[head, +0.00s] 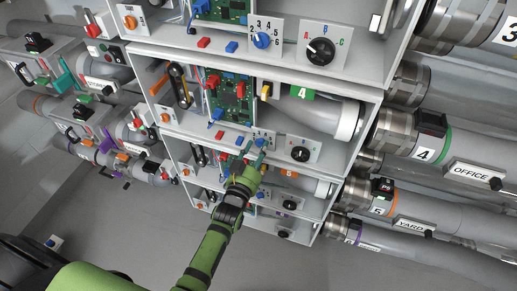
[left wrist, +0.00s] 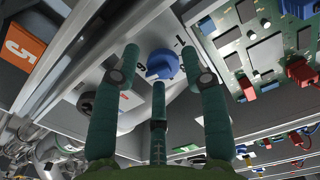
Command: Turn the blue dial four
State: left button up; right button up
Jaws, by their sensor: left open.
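The blue dial (head: 262,141) of the unit marked with a green 4 (head: 303,93) sits on a pale numbered plate on the shelf front, partly covered by my fingers. In the left wrist view a blue dial (left wrist: 163,64) shows close up, with parts of its number scale beside it. My left gripper (head: 251,151) is at this plate, coming from below. In the left wrist view its green fingers (left wrist: 158,75) are open, two on either side of the dial and one below it. I cannot tell whether any finger touches it. My right gripper is not in view.
A black dial (head: 300,154) is right of the plate. A red block (head: 219,134) and a blue block (head: 239,140) lie left of it. The unit above has its own blue dial (head: 262,40). An orange 5 label (left wrist: 25,48) shows in the wrist view. Large pipes fill the right.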

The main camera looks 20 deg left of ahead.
pick_arm(q)
jog(key=shift+w, duration=0.15)
jog(key=c, duration=0.9)
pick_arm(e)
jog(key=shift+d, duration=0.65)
